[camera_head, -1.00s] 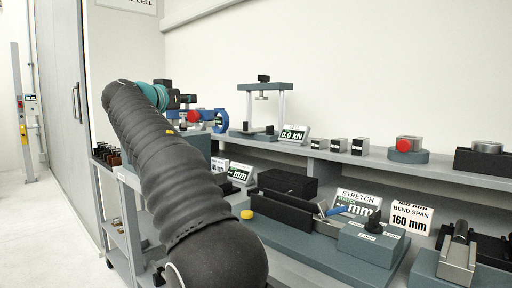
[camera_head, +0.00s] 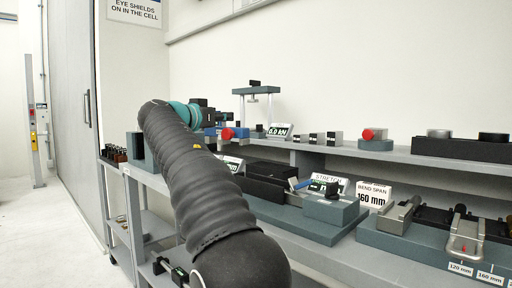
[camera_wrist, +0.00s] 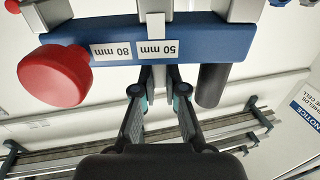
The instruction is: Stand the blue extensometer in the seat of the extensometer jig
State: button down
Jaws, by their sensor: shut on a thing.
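The blue extensometer (camera_wrist: 215,42) fills the top of the wrist view. It is a blue bar with a red knob (camera_wrist: 55,77) at its left, white 80 mm and 50 mm labels, metal arms going up out of frame, and a dark cylinder below. My gripper (camera_wrist: 158,92) is shut on it near the bar's lower middle. In the head view my gripper (camera_head: 208,117) is partly hidden, with the red knob (camera_head: 227,134) and blue bar (camera_head: 241,132) beside it. I cannot tell for sure which fixture is the jig; its seat is not clearly visible.
A grey-green base (camera_head: 320,234) with black blocks and a STRETCH display (camera_head: 324,179) stands on the lower bench. The upper shelf holds a frame (camera_head: 256,91), small blocks and a red-knobbed part (camera_head: 374,135).

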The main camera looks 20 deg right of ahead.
jog(key=s+d+f+m+g+h+b, duration=0.1)
jog(key=s+d+f+m+g+b, duration=0.1)
jog(key=d, duration=0.6)
notch_tip(320, 180, down, 2)
jog(key=shift+s+f+g+h+b, duration=0.2)
jog(key=shift+s+g+h+b, duration=0.2)
jog(key=shift+s+g, duration=0.4)
jog(key=shift+f+b, duration=1.95)
jog(key=shift+b, duration=0.2)
jog(key=shift+f+b, duration=0.75)
jog(key=shift+b, duration=0.25)
jog(key=shift+f, duration=0.75)
jog(key=c, duration=1.2)
grip_release()
jog(key=shift+o, duration=0.2)
jog(key=shift+f, duration=0.1)
